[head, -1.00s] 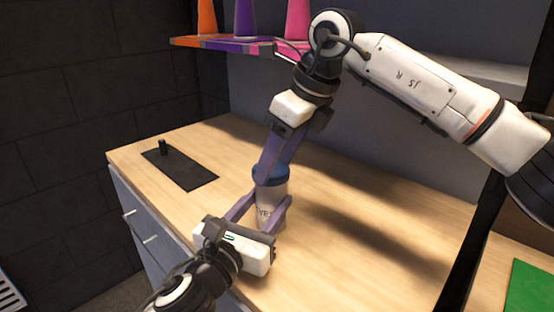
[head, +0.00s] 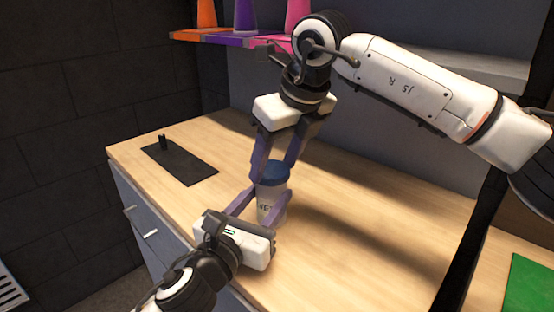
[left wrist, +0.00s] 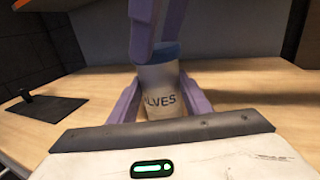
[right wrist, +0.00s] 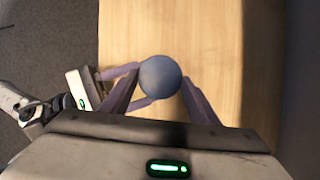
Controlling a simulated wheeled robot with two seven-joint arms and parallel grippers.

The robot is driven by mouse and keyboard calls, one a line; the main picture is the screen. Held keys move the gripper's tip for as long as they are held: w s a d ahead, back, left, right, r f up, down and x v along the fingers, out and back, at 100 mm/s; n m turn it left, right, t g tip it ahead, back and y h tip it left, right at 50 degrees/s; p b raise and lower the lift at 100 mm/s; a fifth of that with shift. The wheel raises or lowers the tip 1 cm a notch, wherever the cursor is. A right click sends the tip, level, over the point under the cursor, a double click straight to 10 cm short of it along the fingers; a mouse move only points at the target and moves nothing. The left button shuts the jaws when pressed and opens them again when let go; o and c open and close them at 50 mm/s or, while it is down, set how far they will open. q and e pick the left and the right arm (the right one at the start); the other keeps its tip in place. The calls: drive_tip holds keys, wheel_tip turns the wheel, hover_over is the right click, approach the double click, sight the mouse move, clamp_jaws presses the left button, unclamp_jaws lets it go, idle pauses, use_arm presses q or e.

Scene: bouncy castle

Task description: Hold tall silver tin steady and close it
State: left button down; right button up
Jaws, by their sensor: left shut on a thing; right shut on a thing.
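The tall silver tin (head: 268,207) stands upright on the wooden counter, with dark lettering on its side. It also shows in the left wrist view (left wrist: 158,82). A blue lid (head: 273,174) sits on its top; in the right wrist view the lid (right wrist: 160,77) is a round blue disc. My left gripper (head: 262,202) is low and shut on the tin's body, one finger on each side. My right gripper (head: 273,168) points down from above and is shut on the lid. Whether the lid is fully seated cannot be told.
A black plate with a small upright peg (head: 180,165) lies at the counter's left. Orange, purple and pink cones (head: 245,17) stand on a shelf behind. A green panel (head: 530,285) is at lower right. The wooden counter (head: 370,230) right of the tin is clear.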

drive_tip(key=m, duration=0.1)
drive_tip(key=m+h, duration=0.1)
drive_tip(key=m, duration=0.1)
drive_tip(key=shift+s+a+m+t, duration=0.15)
drive_tip(key=shift+a+m+t, duration=0.15)
drive_tip(key=shift+m+t, duration=0.1)
drive_tip(key=m, duration=0.1)
drive_tip(key=m+h, duration=0.1)
drive_tip(key=m, duration=0.1)
drive_tip(key=m+h, duration=0.1)
drive_tip(key=shift+a+m, duration=0.3)
drive_tip(key=m+h, duration=0.1)
drive_tip(key=m, duration=0.3)
drive_tip(key=m+h, duration=0.1)
drive_tip(key=m, duration=0.1)
drive_tip(key=shift+a+g+h, duration=0.3)
drive_tip(key=shift+a+g, duration=0.05)
drive_tip(key=shift+g, duration=0.05)
use_arm(q)
drive_tip(key=shift+f, duration=0.1)
use_arm(e)
drive_tip(key=shift+w+d+m, duration=0.1)
drive_tip(key=shift+w+m, duration=0.1)
drive_tip(key=shift+m, duration=0.9)
drive_tip(key=o, duration=1)
drive_tip(key=shift+r, duration=2.25)
